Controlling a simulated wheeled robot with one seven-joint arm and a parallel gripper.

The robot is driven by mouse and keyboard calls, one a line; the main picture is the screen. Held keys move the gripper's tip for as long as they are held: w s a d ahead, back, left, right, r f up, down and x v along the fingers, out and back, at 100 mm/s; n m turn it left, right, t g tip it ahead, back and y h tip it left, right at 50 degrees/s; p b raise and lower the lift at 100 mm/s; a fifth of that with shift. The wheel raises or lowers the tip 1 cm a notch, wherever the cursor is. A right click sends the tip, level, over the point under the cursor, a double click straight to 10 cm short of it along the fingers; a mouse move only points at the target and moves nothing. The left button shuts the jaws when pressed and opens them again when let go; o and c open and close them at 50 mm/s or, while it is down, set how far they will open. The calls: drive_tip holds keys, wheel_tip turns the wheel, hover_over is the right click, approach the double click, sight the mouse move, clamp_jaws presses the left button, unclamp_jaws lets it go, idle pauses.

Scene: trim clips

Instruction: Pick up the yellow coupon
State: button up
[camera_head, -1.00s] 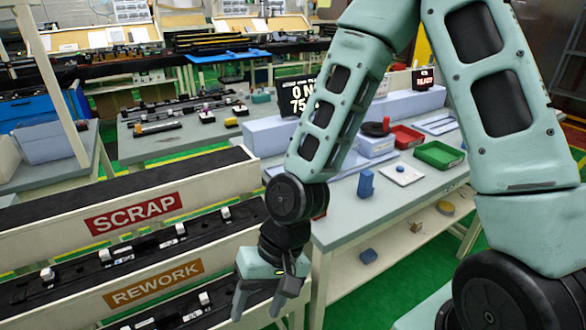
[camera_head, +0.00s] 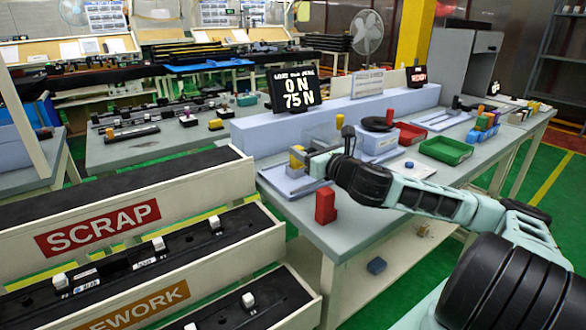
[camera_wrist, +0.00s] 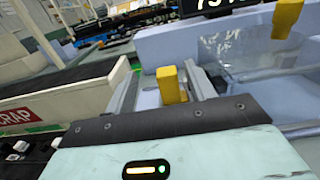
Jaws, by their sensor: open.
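A yellow block (camera_head: 297,157), which I take to be the coupon, stands upright at the left end of the workbench (camera_head: 375,220). My gripper (camera_head: 312,161) is low over the bench beside it. In the wrist view, the yellow block (camera_wrist: 168,85) shows between the two fingers of my open gripper (camera_wrist: 165,88). I see a gap to the right finger; whether the block touches either finger I cannot tell.
A red block (camera_head: 325,206) stands at the bench's front edge, just below my wrist. A long pale blue block (camera_head: 250,132) and a clear panel (camera_wrist: 235,55) are behind the gripper. A red tray (camera_head: 409,133) and a green tray (camera_head: 446,150) are to the right. Scrap and rework chutes (camera_head: 190,190) are left.

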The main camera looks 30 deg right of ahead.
wheel_tip(320, 180, down, 3)
drive_tip(key=shift+w+d+r+b, duration=0.1)
drive_tip(key=shift+d+b, duration=0.05)
drive_tip(key=shift+b, duration=0.55)
drive_tip(key=w+p, duration=0.1)
drive_tip(key=w, duration=0.6)
drive_tip(key=shift+w, duration=0.2)
drive_tip(key=c, duration=1.1)
